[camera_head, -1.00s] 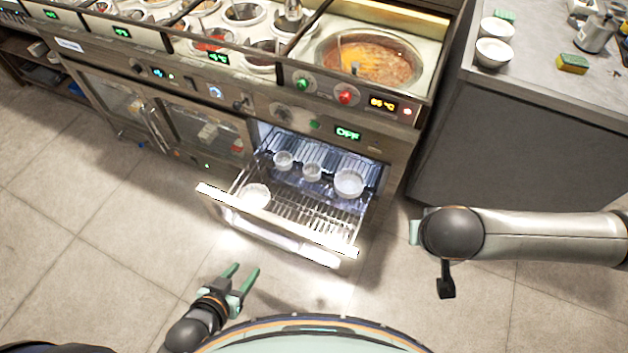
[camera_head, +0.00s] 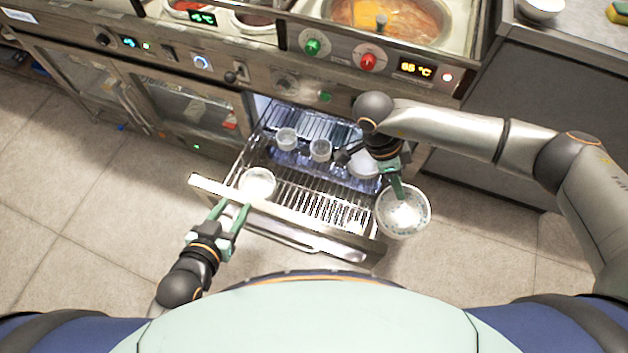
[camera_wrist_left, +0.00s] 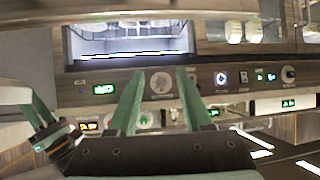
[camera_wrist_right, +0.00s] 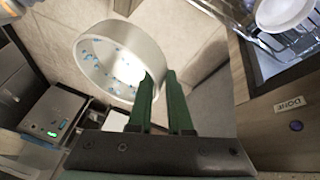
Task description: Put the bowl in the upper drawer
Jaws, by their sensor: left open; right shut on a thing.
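My right gripper (camera_head: 398,186) is shut on the rim of a white, speckled bowl (camera_head: 404,220). The bowl hangs just right of the open drawer's front right corner, outside the drawer; it also shows at the fingertips in the right wrist view (camera_wrist_right: 92,72). The drawer (camera_head: 330,233) is pulled out, with a wire-rack floor. My left gripper (camera_head: 228,214) is open and empty at the left part of the drawer front; I cannot tell whether it touches. Its spread fingers show in the left wrist view (camera_wrist_left: 158,88).
In the drawer stand a white bowl (camera_head: 258,181) at front left, two small cups (camera_head: 286,138) (camera_head: 320,150) further back, and a bowl (camera_head: 362,166) at back right, partly hidden by my right arm. The rack's front middle is clear. A counter (camera_head: 540,100) stands to the right.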

